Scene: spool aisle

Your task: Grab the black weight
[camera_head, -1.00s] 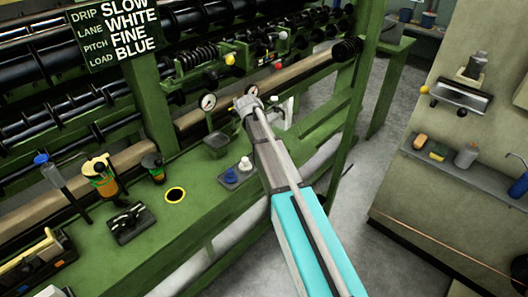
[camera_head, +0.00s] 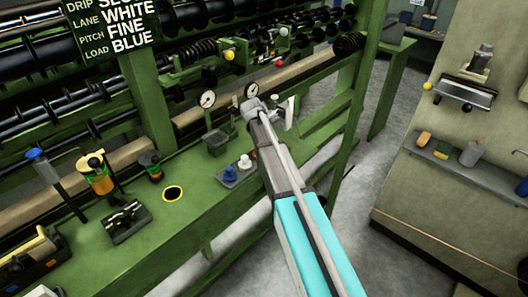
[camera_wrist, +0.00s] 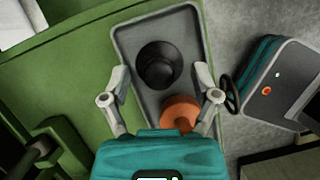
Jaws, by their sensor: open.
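In the wrist view a black weight (camera_wrist: 159,65), round and dark with a hollow-looking top, sits in a grey tray (camera_wrist: 126,38) on the green bench. An orange round piece (camera_wrist: 181,112) lies in the same tray, just below and right of it, partly hidden by my gripper. My gripper (camera_wrist: 160,80) is open and empty, with one finger on each side of the black weight in the picture. I cannot tell its height above the weight. In the head view my arm hides the black weight and most of my gripper.
In the head view, a small tray with a blue piece (camera_head: 229,173) and a white piece (camera_head: 245,162) is left of my arm.

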